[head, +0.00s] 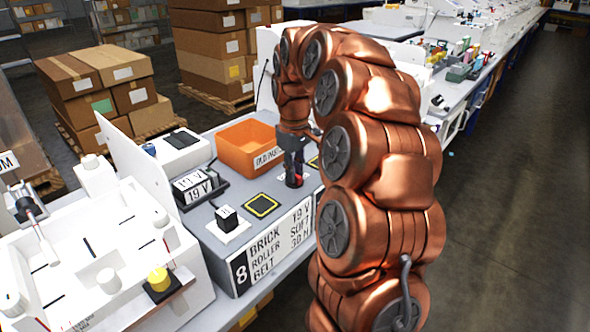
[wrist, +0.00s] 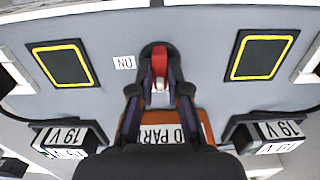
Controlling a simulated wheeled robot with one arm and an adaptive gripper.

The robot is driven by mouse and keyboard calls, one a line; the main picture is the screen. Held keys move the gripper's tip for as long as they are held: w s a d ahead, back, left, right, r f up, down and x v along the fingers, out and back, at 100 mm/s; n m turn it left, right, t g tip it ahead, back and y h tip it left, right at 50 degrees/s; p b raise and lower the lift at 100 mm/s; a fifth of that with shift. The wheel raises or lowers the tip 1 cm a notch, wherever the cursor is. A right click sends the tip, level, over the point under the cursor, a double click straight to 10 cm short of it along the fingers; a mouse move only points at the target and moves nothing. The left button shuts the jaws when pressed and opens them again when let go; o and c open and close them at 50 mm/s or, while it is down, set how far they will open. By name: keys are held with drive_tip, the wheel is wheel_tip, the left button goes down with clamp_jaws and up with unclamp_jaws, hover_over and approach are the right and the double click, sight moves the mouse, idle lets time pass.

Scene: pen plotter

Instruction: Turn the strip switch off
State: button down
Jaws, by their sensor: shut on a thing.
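The strip switch (wrist: 160,54) is a red lever on a dark rounded base set in the grey bench top, in the middle of the wrist view. A small white label (wrist: 124,62) beside the base appears upside down and seems to read ON. My gripper (wrist: 160,88) points down at the switch, its dark fingers closed on either side of the red part. In the head view my gripper (head: 294,172) stands at the bench right of the orange bin, with a bit of red low between its fingers. The fingers hide the lower part of the lever.
Yellow-outlined dark pads (wrist: 62,64) (wrist: 262,57) lie either side of the switch. Black 19 V units (head: 200,187) (wrist: 262,132) with cables are near. A small black cube (head: 227,217) stands on a white plate.

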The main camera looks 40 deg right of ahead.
idle(0.3)
drive_tip(key=c, duration=1.1)
unclamp_jaws()
drive_tip(key=shift+c, duration=0.2)
drive_tip(key=shift+r, duration=0.1)
wheel_tip(320, 180, up, 12)
drive_tip(key=shift+a, duration=0.1)
